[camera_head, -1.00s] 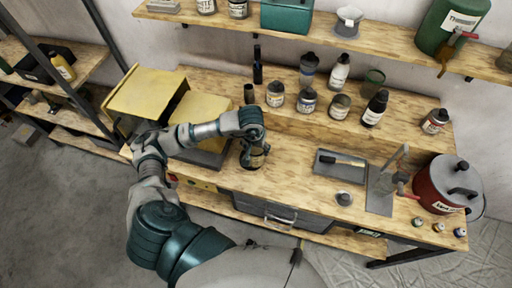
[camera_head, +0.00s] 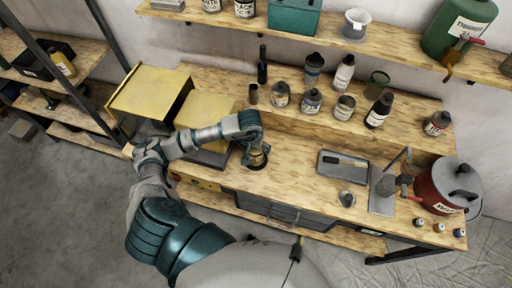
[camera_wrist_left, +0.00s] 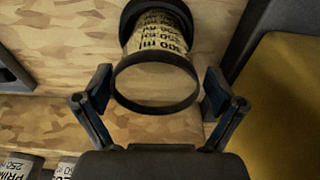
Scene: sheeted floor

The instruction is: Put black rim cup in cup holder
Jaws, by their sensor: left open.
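The black rim cup (camera_wrist_left: 160,42) is clear with printed volume marks. In the left wrist view its black rim faces the camera. A dark ring (camera_wrist_left: 192,15) surrounds its far end; it may be the cup holder, but I cannot tell for sure. My left gripper (camera_wrist_left: 158,84) is open, with one finger on each side of the cup's rim and small gaps visible. In the head view, my left gripper (camera_head: 254,142) is above the cup (camera_head: 258,156), which stands on the bench near its front, with a dark ring at its base. My right gripper is not in view.
Yellow-topped boxes (camera_head: 205,108) stand left of the gripper. Several bottles and jars (camera_head: 312,100) line the raised back ledge. A grey tray (camera_head: 342,173), a metal stand (camera_head: 385,190) and a red pot (camera_head: 440,185) are to the right. Bare bench lies between gripper and tray.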

